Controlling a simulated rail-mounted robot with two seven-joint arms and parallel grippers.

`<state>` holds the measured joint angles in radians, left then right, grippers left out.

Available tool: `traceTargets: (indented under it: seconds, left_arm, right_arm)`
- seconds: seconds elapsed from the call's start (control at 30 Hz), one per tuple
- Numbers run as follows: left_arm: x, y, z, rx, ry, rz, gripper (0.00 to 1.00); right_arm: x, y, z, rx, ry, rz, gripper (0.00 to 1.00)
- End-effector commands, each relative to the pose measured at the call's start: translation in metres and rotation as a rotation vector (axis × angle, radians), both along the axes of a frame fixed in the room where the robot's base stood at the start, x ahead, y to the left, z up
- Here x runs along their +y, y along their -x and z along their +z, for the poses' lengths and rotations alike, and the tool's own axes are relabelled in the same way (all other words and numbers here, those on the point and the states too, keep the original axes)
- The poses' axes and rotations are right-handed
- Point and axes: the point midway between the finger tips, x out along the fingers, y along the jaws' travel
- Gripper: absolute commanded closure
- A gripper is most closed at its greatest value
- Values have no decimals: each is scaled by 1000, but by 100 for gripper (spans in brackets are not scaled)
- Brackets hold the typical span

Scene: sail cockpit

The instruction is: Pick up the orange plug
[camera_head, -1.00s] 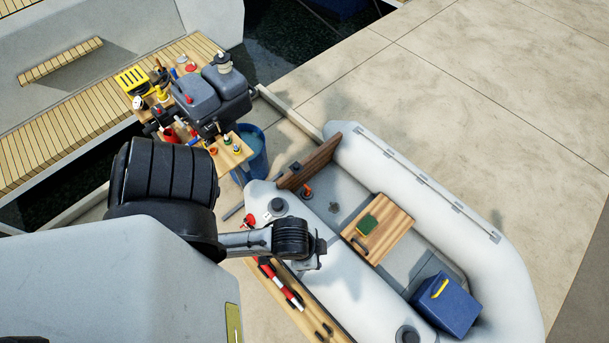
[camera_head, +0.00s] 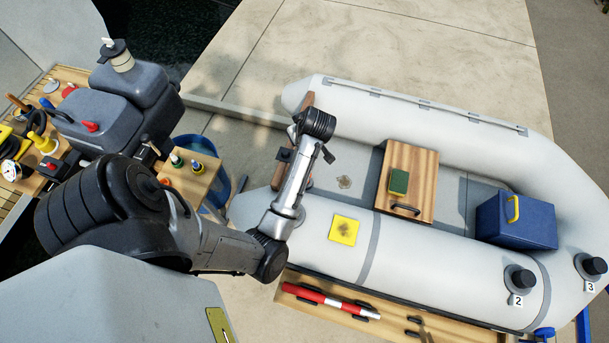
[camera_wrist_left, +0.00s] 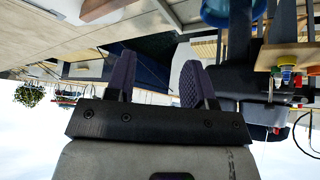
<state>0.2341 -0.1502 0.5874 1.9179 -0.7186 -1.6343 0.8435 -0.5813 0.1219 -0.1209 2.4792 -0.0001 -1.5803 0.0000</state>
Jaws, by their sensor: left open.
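I cannot make out the orange plug in either current view; my left arm covers part of the dinghy's stern floor. The grey inflatable dinghy (camera_head: 440,240) fills the middle and right of the head view. In the head view the gripper's fingers are too small to make out clearly. In the left wrist view my left gripper (camera_wrist_left: 157,68) has its two dark ridged fingers apart, with nothing between them. My right gripper is in neither view.
A wooden seat (camera_head: 410,160) bears a green sponge (camera_head: 398,182). A blue box (camera_head: 515,222) stands in the bow. A yellow patch (camera_head: 345,230) lies on the near tube. The outboard motor (camera_head: 115,105), bench and blue bucket (camera_head: 218,186) are left. Open concrete lies behind.

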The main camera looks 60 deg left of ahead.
Motion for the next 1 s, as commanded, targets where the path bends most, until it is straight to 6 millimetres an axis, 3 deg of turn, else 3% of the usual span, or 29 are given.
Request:
traceTargets:
  seconds: [0.03,0.1,0.4,0.6,1.0]
  left_arm:
    - [3,-7,-37,-19,21,82,51]
    - [6,-13,-62,-36,45,201,51]
    - [-6,-38,-144,-58,135,561,51]
    - [-18,-50,-169,-51,166,672,51]
    - [-18,-47,-199,-43,176,715,51]
  right_arm:
    - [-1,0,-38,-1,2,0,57]
    - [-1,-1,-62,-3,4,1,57]
    - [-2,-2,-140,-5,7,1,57]
    - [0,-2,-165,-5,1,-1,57]
    - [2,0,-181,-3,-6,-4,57]
